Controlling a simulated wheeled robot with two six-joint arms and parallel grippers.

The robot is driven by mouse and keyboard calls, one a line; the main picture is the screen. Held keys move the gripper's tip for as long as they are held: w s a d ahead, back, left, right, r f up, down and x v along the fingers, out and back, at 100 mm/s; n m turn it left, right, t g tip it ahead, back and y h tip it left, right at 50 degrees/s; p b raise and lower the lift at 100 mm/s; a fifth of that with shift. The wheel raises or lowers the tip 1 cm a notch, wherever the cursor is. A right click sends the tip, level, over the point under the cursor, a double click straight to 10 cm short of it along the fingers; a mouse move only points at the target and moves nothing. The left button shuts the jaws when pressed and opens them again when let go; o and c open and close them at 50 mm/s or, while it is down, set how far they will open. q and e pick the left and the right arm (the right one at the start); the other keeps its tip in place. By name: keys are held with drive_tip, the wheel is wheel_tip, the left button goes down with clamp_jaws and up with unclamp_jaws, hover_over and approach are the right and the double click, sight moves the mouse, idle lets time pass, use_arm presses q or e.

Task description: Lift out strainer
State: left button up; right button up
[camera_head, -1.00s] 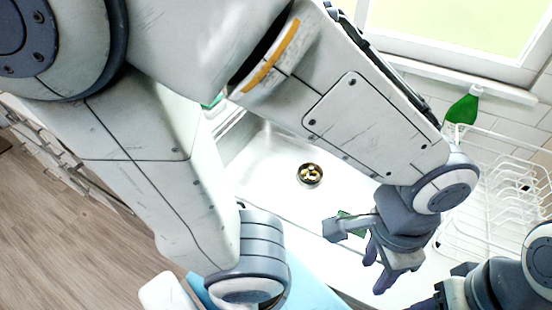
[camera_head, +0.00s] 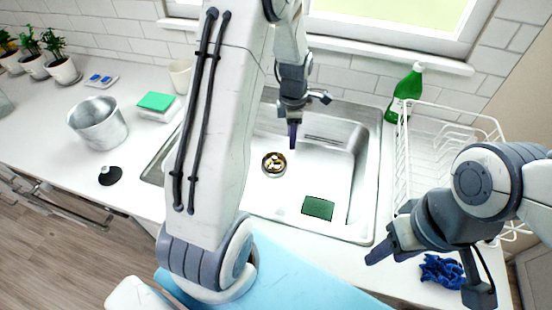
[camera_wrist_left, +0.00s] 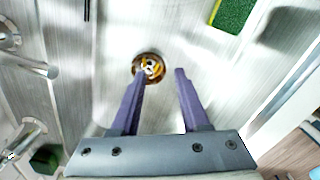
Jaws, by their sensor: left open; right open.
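The strainer (camera_head: 274,164) sits in the drain in the floor of the sink (camera_head: 340,180). It is round and bronze-rimmed, with yellow and dark bits in it. My left gripper (camera_head: 308,121) is open above the back part of the sink, pointing down. In the left wrist view, the strainer (camera_wrist_left: 149,67) lies just beyond the tips of my open left gripper (camera_wrist_left: 160,77), closer to the left finger, which overlaps its lower edge. No contact can be made out. My right gripper (camera_head: 425,279) is open and empty over the counter at the right.
A green sponge (camera_head: 318,208) lies in the sink. A white dish rack (camera_head: 403,170) and green bottle (camera_head: 405,95) stand right of it. A blue cloth (camera_head: 442,270) lies below my right gripper. A metal pot (camera_head: 98,124) and black stopper (camera_head: 110,176) are on the left counter.

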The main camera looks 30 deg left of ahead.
use_arm(q)
drive_tip(key=a+f+n, duration=0.3)
drive_tip(key=a+n, duration=0.1)
drive_tip(key=a, duration=0.2)
drive_tip(key=p, duration=0.1)
hover_over(274, 157)
drive_tip(key=shift+n, duration=0.4)
drive_tip(key=f, duration=0.4)
drive_tip(key=shift+w+f, duration=0.2)
drive_tip(key=shift+f, duration=0.05)
drive_tip(key=f, duration=0.1)
drive_tip(key=f+p, duration=0.1)
drive_tip(key=f, duration=0.2)
drive_tip(key=shift+s+f+p, duration=0.25)
drive_tip(key=shift+s+p, duration=0.05)
drive_tip(key=shift+p, duration=0.1)
drive_tip(key=shift+f, duration=0.6)
clamp_jaws()
